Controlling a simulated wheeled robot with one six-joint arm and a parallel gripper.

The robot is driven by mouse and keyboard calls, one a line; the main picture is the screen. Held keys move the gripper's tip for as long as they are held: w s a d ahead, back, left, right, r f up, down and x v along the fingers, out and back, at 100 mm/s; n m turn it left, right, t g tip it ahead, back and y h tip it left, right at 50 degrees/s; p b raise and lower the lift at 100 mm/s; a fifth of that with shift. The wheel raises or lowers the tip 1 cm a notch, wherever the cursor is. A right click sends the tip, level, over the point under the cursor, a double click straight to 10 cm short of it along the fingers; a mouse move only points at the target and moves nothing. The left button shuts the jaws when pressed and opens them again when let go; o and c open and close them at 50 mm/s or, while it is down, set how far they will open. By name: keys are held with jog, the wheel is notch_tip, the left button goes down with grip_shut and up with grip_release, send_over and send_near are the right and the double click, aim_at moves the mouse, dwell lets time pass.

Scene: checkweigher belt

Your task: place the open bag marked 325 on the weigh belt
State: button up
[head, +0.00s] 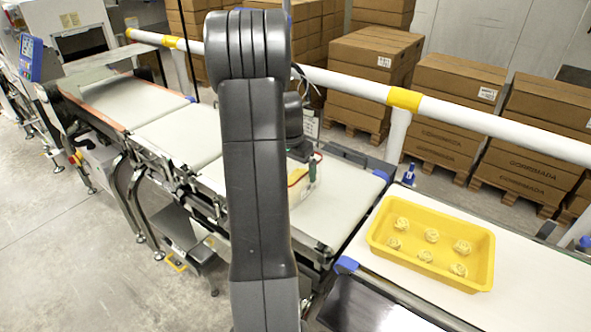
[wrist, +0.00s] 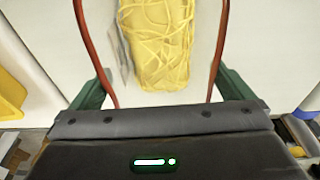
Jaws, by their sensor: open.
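In the wrist view a bag of yellow noodle-like strands (wrist: 158,45) lies over a white surface, with pale film along its left side. No 325 mark is legible. My gripper (wrist: 152,12) is open, its red-edged fingers on either side of the bag with visible gaps. In the head view my gripper (head: 303,177) is low over the white belt section (head: 340,197) right of my arm. Only a small pale-yellow part of the bag shows there, and my arm hides much of it. I cannot tell which section is the weigh belt.
A yellow tray (head: 383,245) with several noodle nests stands on the white surface at right. More belt sections (head: 185,125) run to the upper left. A white rail (head: 345,82) with yellow bands passes behind the belts. Stacked cartons (head: 455,100) stand beyond it.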

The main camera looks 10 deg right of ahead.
notch_tip(320, 180, up, 11)
jog(key=s+a, duration=0.1)
jog(key=shift+s, duration=0.15)
